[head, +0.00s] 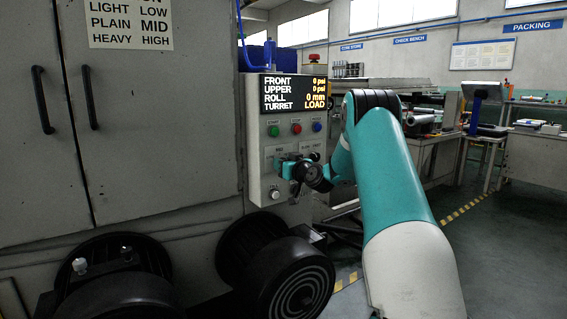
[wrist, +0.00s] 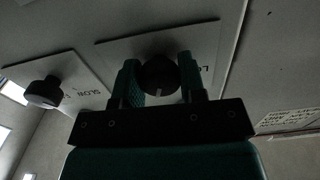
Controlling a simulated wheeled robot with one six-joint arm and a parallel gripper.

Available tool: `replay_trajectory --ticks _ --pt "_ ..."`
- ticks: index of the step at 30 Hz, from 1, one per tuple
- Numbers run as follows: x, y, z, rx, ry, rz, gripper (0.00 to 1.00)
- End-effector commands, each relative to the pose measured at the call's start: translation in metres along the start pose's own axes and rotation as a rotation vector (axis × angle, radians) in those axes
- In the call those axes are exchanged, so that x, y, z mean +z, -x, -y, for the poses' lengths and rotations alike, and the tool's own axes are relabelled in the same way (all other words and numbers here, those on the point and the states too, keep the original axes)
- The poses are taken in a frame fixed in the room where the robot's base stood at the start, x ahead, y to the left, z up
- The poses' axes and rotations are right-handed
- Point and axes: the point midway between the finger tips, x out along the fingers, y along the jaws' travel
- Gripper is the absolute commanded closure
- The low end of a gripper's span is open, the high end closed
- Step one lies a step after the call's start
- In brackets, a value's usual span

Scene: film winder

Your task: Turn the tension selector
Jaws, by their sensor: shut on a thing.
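The tension selector is a round black knob (wrist: 160,72) on a pale square plate in the wrist view. A pale mark shows on its lower edge, and a partly hidden label starting "LO" is at its right. My gripper (wrist: 161,76) has one finger on each side of the knob and is shut on it. In the head view, my gripper (head: 289,170) is at the front of the grey control box (head: 259,190). There it hides most of the selector, so its setting is hard to read.
A second black knob (wrist: 44,91) marked "SLOW" is at left in the wrist view. Above my gripper are green, red and blue buttons (head: 296,130) and a display (head: 295,93) reading LOAD. A tension chart (head: 130,24) is on the cabinet. Black round hubs (head: 290,283) stand below.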

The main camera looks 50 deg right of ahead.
Motion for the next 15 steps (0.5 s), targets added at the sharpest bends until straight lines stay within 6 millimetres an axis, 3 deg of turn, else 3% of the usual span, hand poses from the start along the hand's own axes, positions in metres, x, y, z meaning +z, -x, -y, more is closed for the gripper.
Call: replay_trajectory --ticks 15 --pt "-0.0014 0.0005 -0.0001 0.001 -0.470 0.003 0.86"
